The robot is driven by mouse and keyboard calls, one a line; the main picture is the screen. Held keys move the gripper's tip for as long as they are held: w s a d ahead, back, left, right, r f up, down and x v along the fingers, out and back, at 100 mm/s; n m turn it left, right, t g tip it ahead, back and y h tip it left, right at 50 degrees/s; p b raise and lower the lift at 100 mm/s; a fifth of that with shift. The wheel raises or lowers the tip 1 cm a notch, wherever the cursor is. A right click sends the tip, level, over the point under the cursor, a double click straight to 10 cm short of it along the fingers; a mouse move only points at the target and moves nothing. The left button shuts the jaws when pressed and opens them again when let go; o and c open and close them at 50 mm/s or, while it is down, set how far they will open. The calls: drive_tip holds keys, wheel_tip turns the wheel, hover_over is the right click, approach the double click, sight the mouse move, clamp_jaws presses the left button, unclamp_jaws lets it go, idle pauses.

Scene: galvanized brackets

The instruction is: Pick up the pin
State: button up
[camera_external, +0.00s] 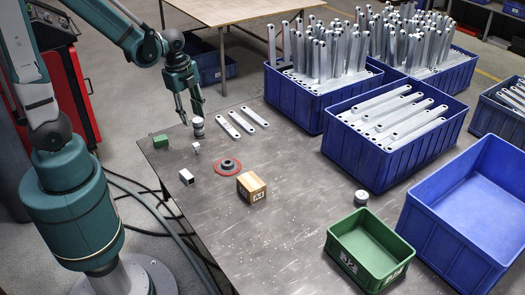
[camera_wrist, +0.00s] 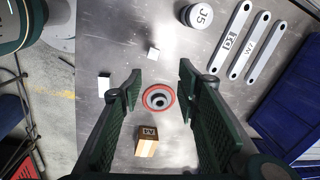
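No thing is clearly marked as the pin. The small pale piece (camera_external: 196,147) on the table near the far left is a candidate, but it is too small to be sure; it also shows in the wrist view (camera_wrist: 153,52). My gripper (camera_external: 191,115) hangs above the table's far left part, fingers down. In the wrist view my gripper (camera_wrist: 160,82) is open, its fingers wide apart with nothing between them. The red disc with a grey hub (camera_wrist: 158,98) shows beyond and between the fingers, down on the table.
A green bin (camera_external: 345,262) and blue crates (camera_external: 440,225) fill the right.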

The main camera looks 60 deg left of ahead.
sight(196, 144)
drive_tip(key=f+m, duration=0.2)
drive_tip(key=f, duration=0.1)
drive_tip(key=f+m+g, duration=0.1)
drive_tip(key=f+m, duration=0.1)
drive_tip(key=f, duration=0.2)
drive_tip(key=shift+a+f+b, duration=0.1)
drive_tip(key=shift+a+b, duration=0.1)
drive_tip(key=shift+b, duration=0.1)
drive_tip(key=shift+f+b, duration=0.45)
drive_tip(key=shift+f, duration=0.85)
drive_tip(key=shift+f, duration=0.15)
drive_tip(key=shift+w+f+b, duration=0.15)
drive_tip(key=shift+f+b, duration=0.9)
drive_tip(key=shift+f, duration=1.4)
drive_tip(key=c, duration=1)
